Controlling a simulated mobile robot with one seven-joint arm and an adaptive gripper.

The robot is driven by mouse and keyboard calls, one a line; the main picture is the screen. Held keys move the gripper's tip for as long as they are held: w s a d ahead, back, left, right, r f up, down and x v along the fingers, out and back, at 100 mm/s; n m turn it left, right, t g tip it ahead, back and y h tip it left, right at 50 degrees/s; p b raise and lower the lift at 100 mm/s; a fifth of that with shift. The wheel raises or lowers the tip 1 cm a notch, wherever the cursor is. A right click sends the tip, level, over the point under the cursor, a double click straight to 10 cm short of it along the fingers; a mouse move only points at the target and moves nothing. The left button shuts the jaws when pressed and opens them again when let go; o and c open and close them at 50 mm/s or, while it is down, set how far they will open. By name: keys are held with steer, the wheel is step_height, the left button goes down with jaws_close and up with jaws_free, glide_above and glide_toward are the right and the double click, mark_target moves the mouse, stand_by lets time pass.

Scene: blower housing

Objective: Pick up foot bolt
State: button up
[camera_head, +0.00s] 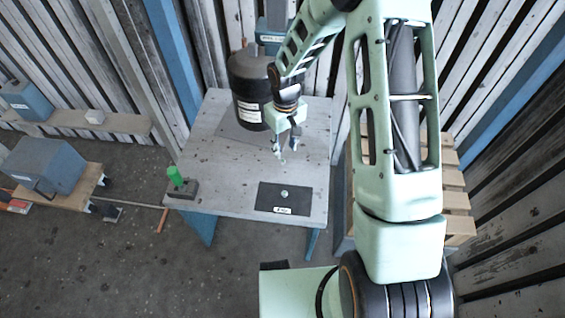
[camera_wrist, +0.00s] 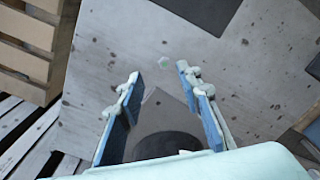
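A small pale green hex-headed piece, which looks like the foot bolt (camera_head: 283,162), is on the grey table top, below my gripper (camera_head: 285,152). In the wrist view the foot bolt (camera_wrist: 163,62) shows just beyond the fingertips, near the middle of the gap between them. My gripper (camera_wrist: 158,78) is open and empty, its two fingers wide apart and pointing down toward the table. The bolt's shank cannot be made out. A second small pale round piece (camera_head: 284,194) is on the black mat (camera_head: 265,198); I cannot tell what it is.
A large black drum (camera_head: 247,85) stands at the back of the table (camera_head: 222,168), close to my gripper. A green upright piece (camera_head: 176,177) on a dark block is at the left front corner. The table between is mostly clear. A wooden pallet (camera_head: 457,200) is to the right.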

mark_target(283, 161)
steer(key=f, duration=0.3)
steer(key=f+b, duration=0.1)
steer(key=shift+s+a+f, duration=0.2)
steer(key=shift+s+a, duration=0.1)
steer(key=shift+w+f, duration=0.1)
steer(key=shift+f, duration=0.35)
steer(key=shift+c, duration=0.5)
steer(key=shift+r, duration=0.1)
jaws_close()
